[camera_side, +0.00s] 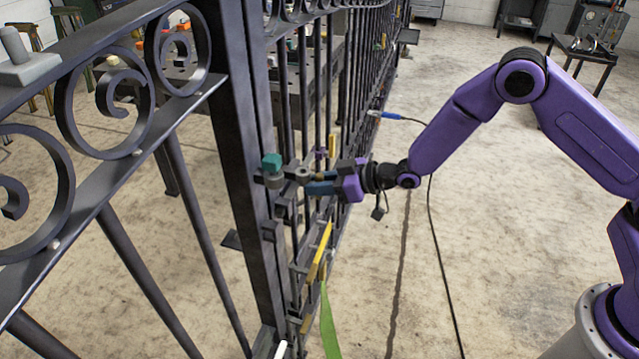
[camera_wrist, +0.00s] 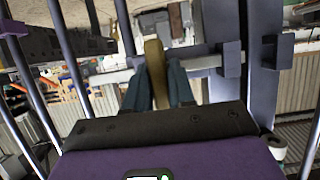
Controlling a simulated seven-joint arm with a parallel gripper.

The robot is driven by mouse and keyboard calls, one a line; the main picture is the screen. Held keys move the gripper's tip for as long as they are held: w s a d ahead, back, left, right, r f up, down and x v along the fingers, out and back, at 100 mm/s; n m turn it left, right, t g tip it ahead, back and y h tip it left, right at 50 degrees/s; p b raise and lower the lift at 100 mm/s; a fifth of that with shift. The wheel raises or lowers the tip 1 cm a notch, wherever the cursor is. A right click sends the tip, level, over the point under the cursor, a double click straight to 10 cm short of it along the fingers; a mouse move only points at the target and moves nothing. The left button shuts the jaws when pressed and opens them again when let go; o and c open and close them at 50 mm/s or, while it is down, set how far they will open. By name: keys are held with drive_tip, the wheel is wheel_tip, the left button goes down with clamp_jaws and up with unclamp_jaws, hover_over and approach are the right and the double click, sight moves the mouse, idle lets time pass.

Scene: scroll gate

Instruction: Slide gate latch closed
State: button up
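The gate latch is a grey horizontal bar (camera_wrist: 205,63) with an upright tan handle (camera_wrist: 155,62). In the wrist view the bar runs across the gate's uprights and meets a grey bracket block (camera_wrist: 231,58) on the right. A second grey block (camera_wrist: 271,51) sits farther right on a dark post; I cannot tell whether the bar enters it. My gripper (camera_wrist: 160,92) has its two dark blue fingers on either side of the handle, appearing shut on it. In the side view my gripper (camera_side: 318,187) reaches the gate's post at latch height, and the handle is hard to make out.
The dark scrolled iron gate and fence (camera_side: 232,130) stand left of my arm. A teal-topped piece (camera_side: 271,163) is on the gate close to my gripper. Yellow strips (camera_side: 320,250) and a green strap (camera_side: 329,325) are lower down. The floor right of the gate is mostly clear.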

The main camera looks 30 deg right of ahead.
clamp_jaws()
drive_tip(key=s+a, duration=0.4)
drive_tip(key=shift+s+a, duration=0.35)
drive_tip(key=shift+a, duration=0.05)
drive_tip(key=o, duration=0.6)
unclamp_jaws()
drive_tip(key=shift+s, duration=0.1)
drive_tip(key=shift+d, duration=0.1)
drive_tip(key=v, duration=1.7)
drive_tip(key=shift+d+r, duration=0.1)
drive_tip(key=shift+r, duration=0.05)
